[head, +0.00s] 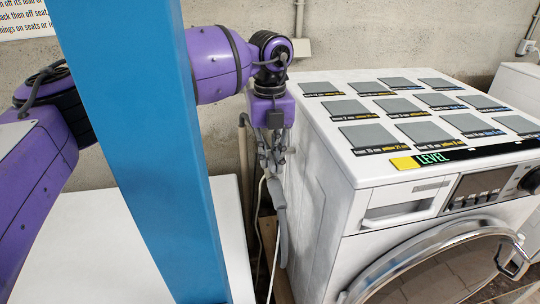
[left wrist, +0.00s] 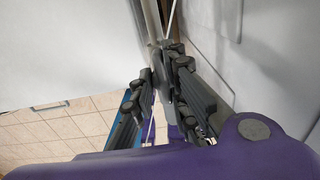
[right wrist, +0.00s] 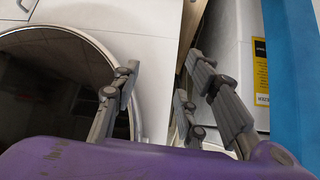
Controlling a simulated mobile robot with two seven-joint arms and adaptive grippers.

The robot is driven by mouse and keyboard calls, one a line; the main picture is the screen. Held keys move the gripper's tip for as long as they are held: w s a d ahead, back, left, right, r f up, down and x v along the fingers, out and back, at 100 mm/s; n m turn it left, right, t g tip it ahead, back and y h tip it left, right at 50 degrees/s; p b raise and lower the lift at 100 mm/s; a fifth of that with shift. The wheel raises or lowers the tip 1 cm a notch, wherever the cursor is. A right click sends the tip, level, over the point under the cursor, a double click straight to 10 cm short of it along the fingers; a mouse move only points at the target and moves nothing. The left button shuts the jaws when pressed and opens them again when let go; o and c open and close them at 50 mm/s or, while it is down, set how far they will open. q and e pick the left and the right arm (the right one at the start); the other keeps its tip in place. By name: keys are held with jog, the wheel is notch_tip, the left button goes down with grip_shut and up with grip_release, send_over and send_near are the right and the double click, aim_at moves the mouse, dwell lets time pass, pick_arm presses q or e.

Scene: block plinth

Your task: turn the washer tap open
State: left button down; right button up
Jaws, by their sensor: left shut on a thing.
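My left gripper (head: 271,166) points down into the narrow gap between the washer (head: 325,205) and a white surface at left. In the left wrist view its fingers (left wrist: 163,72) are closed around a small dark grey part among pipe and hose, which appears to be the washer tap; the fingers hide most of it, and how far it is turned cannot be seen. My right gripper (right wrist: 162,66) is outside the head view. In the right wrist view its fingers are spread, with nothing between them, in front of the washer's round door (right wrist: 50,85).
A blue post (head: 150,150) stands in front of my left arm and blocks part of the view. A white hose (head: 274,250) and a brownish pipe (head: 243,150) run down the gap.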

aim_at(270, 157)
pick_arm(q)
jog(key=shift+w+r, duration=0.1)
jog(key=shift+r, duration=0.05)
jog(key=c, duration=1.7)
grip_release()
notch_tip(270, 157, up, 12)
jog(key=shift+f, duration=0.1)
